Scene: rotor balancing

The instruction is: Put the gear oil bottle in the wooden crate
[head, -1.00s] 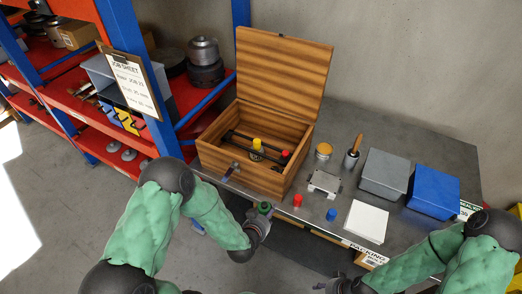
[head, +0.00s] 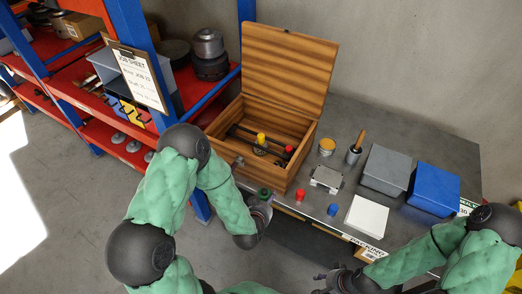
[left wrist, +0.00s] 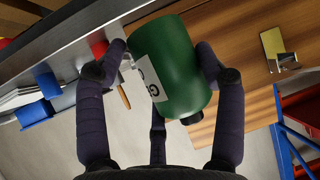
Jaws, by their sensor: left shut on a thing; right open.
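The green gear oil bottle (left wrist: 178,62), with a white label marked G, is held between the fingers of my left gripper (left wrist: 160,80). In the head view its dark green cap (head: 265,193) shows above my left gripper (head: 262,208), in front of the crate's near wall. The wooden crate (head: 268,174) stands on the bench with its lid (head: 287,72) raised. A yellow-capped item (head: 261,139) and a red-capped item (head: 288,151) are inside it, near dark dividers. My right gripper (head: 328,282) is open and empty at the bench's front, low in the picture.
On the grey bench (head: 430,140) are a red-capped item (head: 300,194), a blue-capped item (head: 332,209), a metal block (head: 326,179), a white pad (head: 367,215), a grey bin (head: 384,170) and a blue bin (head: 433,190). A red and blue shelf rack stands left.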

